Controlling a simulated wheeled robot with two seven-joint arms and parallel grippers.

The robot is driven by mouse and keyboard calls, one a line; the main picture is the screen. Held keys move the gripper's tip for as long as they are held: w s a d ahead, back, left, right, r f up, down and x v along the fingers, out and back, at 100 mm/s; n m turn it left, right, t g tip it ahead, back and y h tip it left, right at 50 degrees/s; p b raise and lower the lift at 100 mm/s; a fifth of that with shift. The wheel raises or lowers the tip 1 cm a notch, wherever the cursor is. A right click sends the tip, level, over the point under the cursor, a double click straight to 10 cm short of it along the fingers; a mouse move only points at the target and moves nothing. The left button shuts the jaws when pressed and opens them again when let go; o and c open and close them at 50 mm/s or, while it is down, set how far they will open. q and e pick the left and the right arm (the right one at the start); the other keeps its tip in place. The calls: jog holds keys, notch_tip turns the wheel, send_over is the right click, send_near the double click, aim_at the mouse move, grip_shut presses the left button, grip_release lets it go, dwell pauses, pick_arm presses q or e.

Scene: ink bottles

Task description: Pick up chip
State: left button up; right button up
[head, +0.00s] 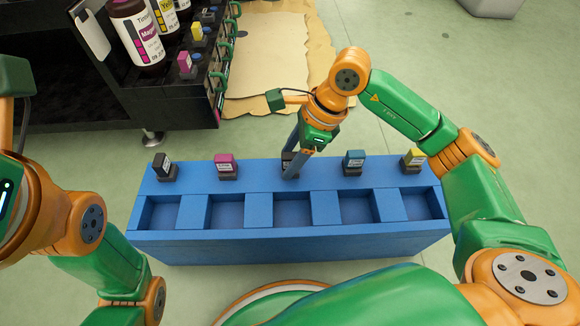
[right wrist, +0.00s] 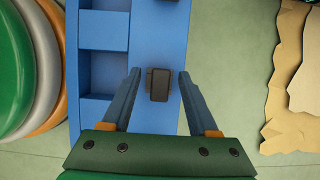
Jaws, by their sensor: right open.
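Several small chips stand in a row on the blue rack's upper ledge: black (head: 163,168), magenta (head: 225,167), a dark middle one, cyan (head: 353,163) and yellow (head: 413,161). My right gripper (head: 291,172) points down at the middle chip and partly covers it in the head view. In the right wrist view the middle chip (right wrist: 158,84) shows from above as a dark block. My right gripper (right wrist: 158,76) is open there, one finger on each side of it, with gaps to both. My left arm shows at the left edge; its fingers are out of view.
The blue rack (head: 290,245) has a front row of empty square compartments. A black shelf unit (head: 170,105) at upper left holds a magenta-labelled ink bottle (head: 135,35) and more chips. Torn brown cardboard (head: 262,60) lies on the green floor behind.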

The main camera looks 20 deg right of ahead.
jog(key=shift+r, duration=0.1)
grip_shut()
